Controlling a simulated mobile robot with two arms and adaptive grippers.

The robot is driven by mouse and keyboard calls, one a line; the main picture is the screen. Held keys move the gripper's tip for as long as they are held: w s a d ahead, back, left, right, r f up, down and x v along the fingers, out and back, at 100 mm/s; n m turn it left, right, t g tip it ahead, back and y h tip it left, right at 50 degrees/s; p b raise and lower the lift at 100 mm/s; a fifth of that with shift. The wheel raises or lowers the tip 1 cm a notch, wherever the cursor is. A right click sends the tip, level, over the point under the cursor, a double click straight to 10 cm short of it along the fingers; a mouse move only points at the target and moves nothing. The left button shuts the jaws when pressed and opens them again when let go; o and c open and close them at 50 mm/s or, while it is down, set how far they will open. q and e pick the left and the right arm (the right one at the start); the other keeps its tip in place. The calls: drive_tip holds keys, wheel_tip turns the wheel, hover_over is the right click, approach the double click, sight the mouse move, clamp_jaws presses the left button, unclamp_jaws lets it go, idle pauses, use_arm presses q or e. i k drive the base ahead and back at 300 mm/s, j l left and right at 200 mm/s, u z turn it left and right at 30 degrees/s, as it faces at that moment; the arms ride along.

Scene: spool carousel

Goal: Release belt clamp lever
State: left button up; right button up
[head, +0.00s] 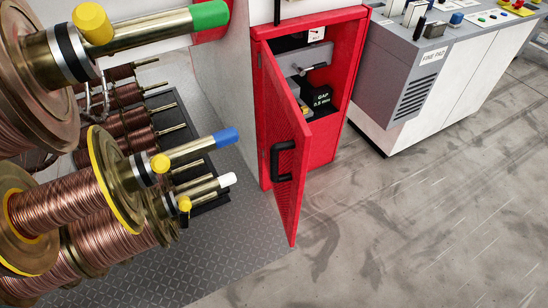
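A red cabinet (327,128) stands at the centre with its mesh door (290,150) swung partly open. A black handle (278,160) is on the door. Inside, a grey plate (298,60) carries a small lever-like bar with a dark end (312,69). I cannot tell whether this is the belt clamp lever. Below it sits a black block (318,98) marked "GAP 0.5 mm". The door's edge hides part of the interior. Neither of my grippers is in view.
Large copper-wound spools (75,200) fill the left, their shafts tipped green (210,14), blue (227,138) and white (228,179). A tread-plate floor (230,235) lies below. A grey control console (420,75) stands at upper right. The concrete floor (430,210) at right is clear.

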sight(301, 71)
drive_tip(key=i+l, duration=0.8)
